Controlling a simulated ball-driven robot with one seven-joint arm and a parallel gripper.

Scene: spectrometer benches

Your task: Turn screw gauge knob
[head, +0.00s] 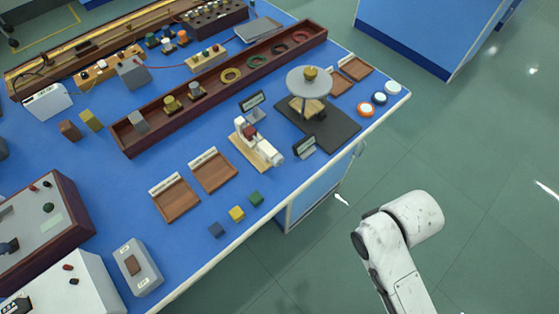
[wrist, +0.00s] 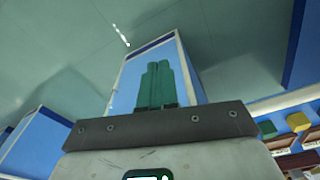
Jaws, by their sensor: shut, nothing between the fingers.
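The screw gauge (head: 250,140) rests on a light wooden base (head: 248,157) near the front edge of the blue bench in the head view. It has a pale body with a dark red part in it, and its pale knob end (head: 275,157) points toward the bench's front edge. My gripper (wrist: 157,66) shows in the wrist view with its two green fingers together and nothing between them. It is apart from the gauge, which I cannot make out in the wrist view. In the head view only my white arm shows, off the bench over the floor.
Green, yellow and blue cubes (head: 237,213) lie left of the gauge, near wooden trays (head: 176,201). A small display (head: 305,145) and a round-topped stand (head: 309,81) on a dark board are to its right. A long wooden rack (head: 270,47) lies behind. Floor before the bench is clear.

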